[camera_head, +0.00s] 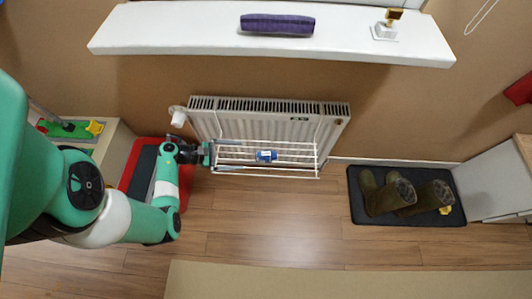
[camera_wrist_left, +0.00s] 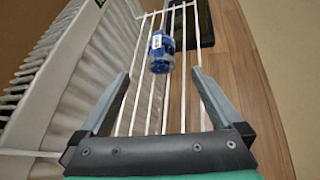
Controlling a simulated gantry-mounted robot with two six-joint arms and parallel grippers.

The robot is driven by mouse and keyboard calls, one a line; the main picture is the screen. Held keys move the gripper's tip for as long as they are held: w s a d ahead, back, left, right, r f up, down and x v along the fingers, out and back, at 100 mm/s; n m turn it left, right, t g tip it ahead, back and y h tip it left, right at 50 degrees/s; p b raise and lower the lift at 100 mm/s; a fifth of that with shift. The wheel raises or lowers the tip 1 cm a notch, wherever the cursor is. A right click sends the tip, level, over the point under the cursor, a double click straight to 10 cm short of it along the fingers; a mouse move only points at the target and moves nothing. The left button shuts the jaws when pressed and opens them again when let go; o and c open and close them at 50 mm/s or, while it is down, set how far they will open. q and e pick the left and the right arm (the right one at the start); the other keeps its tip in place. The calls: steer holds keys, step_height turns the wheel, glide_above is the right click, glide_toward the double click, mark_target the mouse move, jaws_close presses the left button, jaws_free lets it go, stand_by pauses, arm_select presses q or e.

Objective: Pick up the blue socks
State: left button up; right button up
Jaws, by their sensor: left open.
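The blue socks (camera_head: 266,155) are a small rolled blue bundle with a white label, lying on the white drying rack (camera_head: 288,144) that hangs on the radiator. In the left wrist view the socks (camera_wrist_left: 161,52) sit on the white bars, beyond the fingertips. My left gripper (camera_head: 228,157) comes in from the left at the rack's left end. It is open and empty, with its two fingers (camera_wrist_left: 158,85) spread apart over the bars and the socks ahead of them, not touching. My right gripper is not in view.
The white radiator (camera_head: 240,118) stands behind the rack against the wall. Boots (camera_head: 390,195) stand on a dark mat (camera_head: 358,211) at right. The wooden floor in front is clear.

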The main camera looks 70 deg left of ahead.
mark_target(258, 156)
arm_select(q)
steer(key=b+x, duration=0.2)
steer(key=x, duration=0.3)
steer(key=shift+d+f, duration=0.1)
steer(key=shift+f, duration=0.1)
steer(key=shift+w, duration=0.45)
steer(key=b+x, duration=0.2)
steer(key=x, duration=0.2)
steer(key=shift+w+d+f, duration=0.1)
steer(key=shift+d+f, duration=0.05)
steer(key=shift+d, duration=0.1)
steer(key=shift+w+b, duration=0.3)
steer(key=shift+w, duration=0.15)
steer(key=shift+c, duration=0.3)
steer(key=c, duration=1.4)
